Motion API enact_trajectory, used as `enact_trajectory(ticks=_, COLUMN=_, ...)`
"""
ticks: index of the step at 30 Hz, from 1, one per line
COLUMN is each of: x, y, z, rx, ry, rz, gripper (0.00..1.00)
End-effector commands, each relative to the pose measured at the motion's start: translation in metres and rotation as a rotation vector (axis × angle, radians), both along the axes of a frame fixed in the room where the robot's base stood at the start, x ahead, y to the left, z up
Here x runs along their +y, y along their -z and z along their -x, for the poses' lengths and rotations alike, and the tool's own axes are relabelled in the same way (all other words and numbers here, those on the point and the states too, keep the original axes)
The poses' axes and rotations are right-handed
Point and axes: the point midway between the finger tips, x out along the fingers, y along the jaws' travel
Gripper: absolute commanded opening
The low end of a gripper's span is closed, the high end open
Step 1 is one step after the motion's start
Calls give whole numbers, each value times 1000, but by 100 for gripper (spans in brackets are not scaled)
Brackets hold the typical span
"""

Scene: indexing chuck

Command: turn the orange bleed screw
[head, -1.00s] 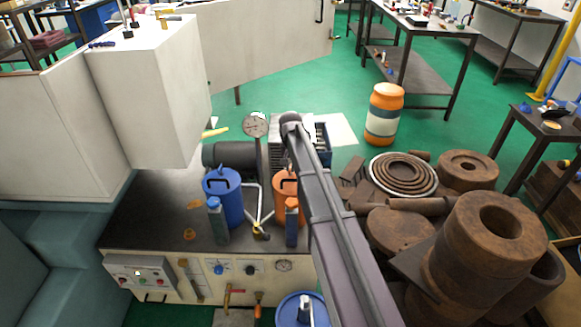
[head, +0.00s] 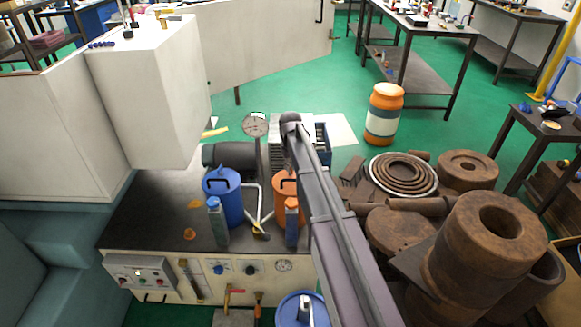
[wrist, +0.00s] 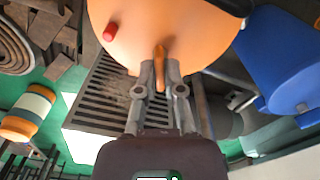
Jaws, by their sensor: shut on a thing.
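The orange bleed screw (wrist: 160,58) shows in the wrist view as a slim orange tab standing against a rounded orange housing (wrist: 195,30). My gripper (wrist: 160,72) is shut on it, one fingertip on each side. A small red knob (wrist: 110,32) sits on the housing to the left of the screw. In the head view, the orange canister (head: 283,188) stands on the black bench top, partly behind my arm. My gripper and the screw are hidden there by the arm.
A blue canister (head: 224,196) stands left of the orange one, with a dial gauge (head: 255,124) behind. Rusty cylinders (head: 484,240) crowd the right. The black bench top (head: 150,215) is mostly clear at left. A white cabinet (head: 155,95) stands at the back left.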

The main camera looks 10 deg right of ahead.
Motion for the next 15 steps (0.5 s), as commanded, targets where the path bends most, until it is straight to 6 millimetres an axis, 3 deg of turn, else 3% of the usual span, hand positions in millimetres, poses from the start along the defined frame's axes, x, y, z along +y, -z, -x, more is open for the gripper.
enact_trajectory(ticks=15, x=0, y=0, z=1, rx=2, ry=-476, rz=0, gripper=0)
